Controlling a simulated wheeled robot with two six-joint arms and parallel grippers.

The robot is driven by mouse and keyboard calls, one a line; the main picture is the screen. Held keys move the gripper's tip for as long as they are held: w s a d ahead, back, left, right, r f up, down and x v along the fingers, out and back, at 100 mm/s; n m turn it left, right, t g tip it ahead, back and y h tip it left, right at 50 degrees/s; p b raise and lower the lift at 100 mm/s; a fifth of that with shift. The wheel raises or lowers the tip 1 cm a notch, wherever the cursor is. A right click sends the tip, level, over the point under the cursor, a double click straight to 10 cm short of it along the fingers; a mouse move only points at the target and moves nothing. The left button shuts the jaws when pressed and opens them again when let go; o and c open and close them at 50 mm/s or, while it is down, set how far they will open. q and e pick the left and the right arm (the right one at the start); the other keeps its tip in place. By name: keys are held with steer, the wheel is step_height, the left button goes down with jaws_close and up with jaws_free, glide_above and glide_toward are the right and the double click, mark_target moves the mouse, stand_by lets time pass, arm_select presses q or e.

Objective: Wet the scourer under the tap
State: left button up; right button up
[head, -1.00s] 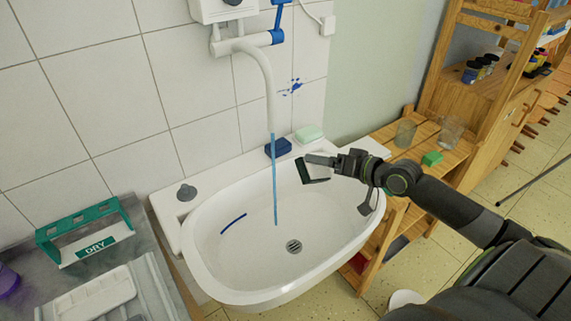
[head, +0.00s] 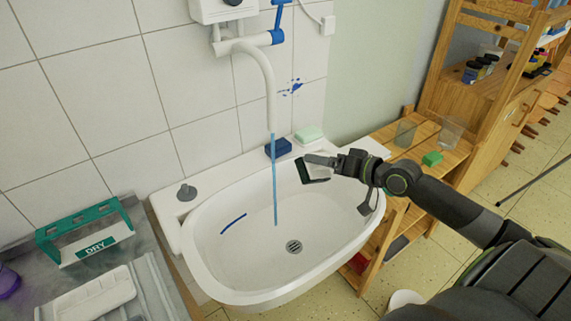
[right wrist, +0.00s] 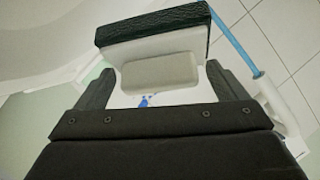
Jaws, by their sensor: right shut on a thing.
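The scourer (head: 304,171) is a block with a dark green pad and a white body. My right gripper (head: 322,161) is shut on it and holds it over the right back part of the white basin (head: 205,262). In the right wrist view the scourer (right wrist: 155,30) sits between the fingers of the gripper (right wrist: 160,88), dark pad outward. The white tap (head: 262,72) runs a thin blue stream of water (head: 274,180) into the basin. The scourer is to the right of the stream, apart from it. My left gripper is not in view.
A dark blue sponge (head: 278,148) and a pale green bar (head: 309,133) lie on the back rim. A blue streak (head: 233,223) marks the basin floor near the drain (head: 293,247). A green DRY rack (head: 85,232) stands left. Wooden shelves (head: 425,140) with glass jars stand right.

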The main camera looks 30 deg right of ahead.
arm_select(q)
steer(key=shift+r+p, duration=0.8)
arm_select(e)
steer(key=s+d+r, duration=0.3)
steer(key=r, duration=0.1)
steer(key=shift+s+d, duration=0.2)
steer(key=shift+d, duration=0.15)
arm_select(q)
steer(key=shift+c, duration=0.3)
